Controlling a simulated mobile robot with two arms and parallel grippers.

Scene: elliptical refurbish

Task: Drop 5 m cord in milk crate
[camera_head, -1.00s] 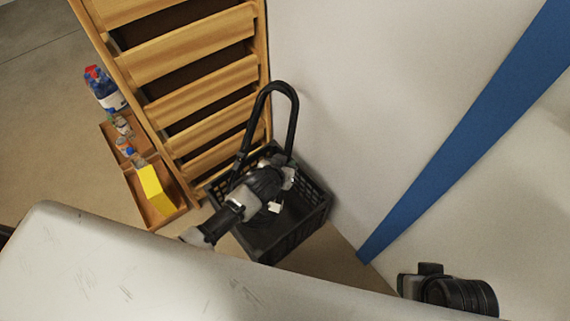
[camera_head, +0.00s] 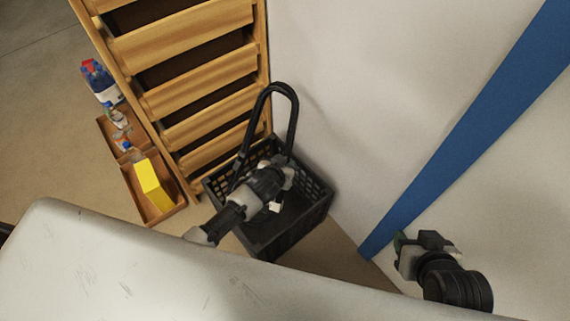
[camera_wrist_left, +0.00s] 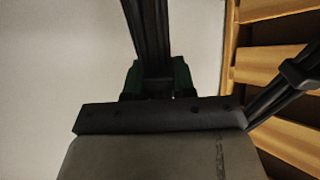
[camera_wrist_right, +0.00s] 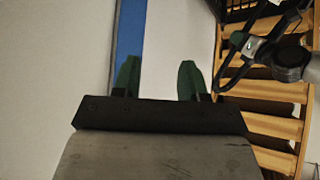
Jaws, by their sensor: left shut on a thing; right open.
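The 5 m cord (camera_head: 294,125) is a black bundle bent in a tall loop. My left gripper (camera_head: 285,178) is shut on it, above the black milk crate (camera_head: 270,243). The loop stands up above the gripper, and I cannot tell whether its lower part is inside the crate. In the left wrist view the cord (camera_wrist_left: 147,35) runs up from between the green fingertips (camera_wrist_left: 155,80). My right gripper (camera_head: 405,240) is open and empty at the right; its green fingers (camera_wrist_right: 158,78) stand apart in the right wrist view.
A wooden shelf rack (camera_head: 200,75) stands behind the crate, against the white wall (camera_head: 400,80) with a blue stripe (camera_head: 460,140). A white surface (camera_head: 110,270) fills the front.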

